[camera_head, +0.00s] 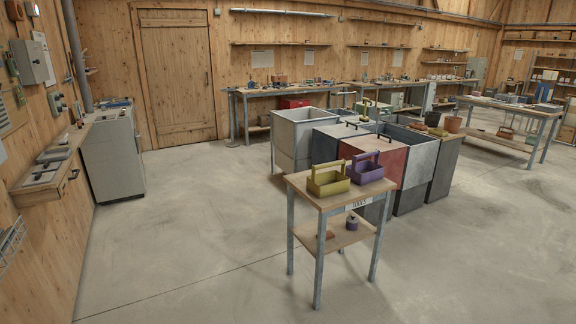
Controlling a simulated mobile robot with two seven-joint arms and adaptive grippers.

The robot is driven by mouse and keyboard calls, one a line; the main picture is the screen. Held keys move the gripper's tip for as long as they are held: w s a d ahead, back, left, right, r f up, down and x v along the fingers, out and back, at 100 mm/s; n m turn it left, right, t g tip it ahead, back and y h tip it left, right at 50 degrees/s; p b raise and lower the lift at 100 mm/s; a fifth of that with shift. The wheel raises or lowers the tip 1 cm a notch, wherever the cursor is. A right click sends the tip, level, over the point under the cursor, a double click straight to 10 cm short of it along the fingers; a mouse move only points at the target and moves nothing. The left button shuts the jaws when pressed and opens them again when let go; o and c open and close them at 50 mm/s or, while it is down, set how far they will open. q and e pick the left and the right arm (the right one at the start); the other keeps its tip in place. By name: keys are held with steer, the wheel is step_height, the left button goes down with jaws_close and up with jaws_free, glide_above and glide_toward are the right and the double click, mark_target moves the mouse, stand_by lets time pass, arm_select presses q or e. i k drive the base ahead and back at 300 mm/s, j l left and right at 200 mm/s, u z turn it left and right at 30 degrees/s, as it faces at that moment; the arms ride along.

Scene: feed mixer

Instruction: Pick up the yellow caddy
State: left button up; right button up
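A yellow caddy (327,181) with an upright handle stands on the left half of a small wooden-topped table (336,200) with grey metal legs. A purple caddy (368,170) of similar shape stands beside it on the right, close to it. The yellow caddy is upright, and I cannot see what is inside it. Neither of my grippers is in view.
Several large bins (299,133) in white, grey and red stand right behind the small table. A grey cabinet (113,160) stands at the left wall. The concrete floor (190,250) left and front is clear.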

mark_target(328, 176)
steer(key=i+l+z, duration=0.1)
steer(key=i+z, duration=0.3)
steer(key=i, duration=0.35)
steer(key=i+j+z, duration=0.15)
steer(key=i+z, duration=0.25)
steer(key=i, duration=0.3)
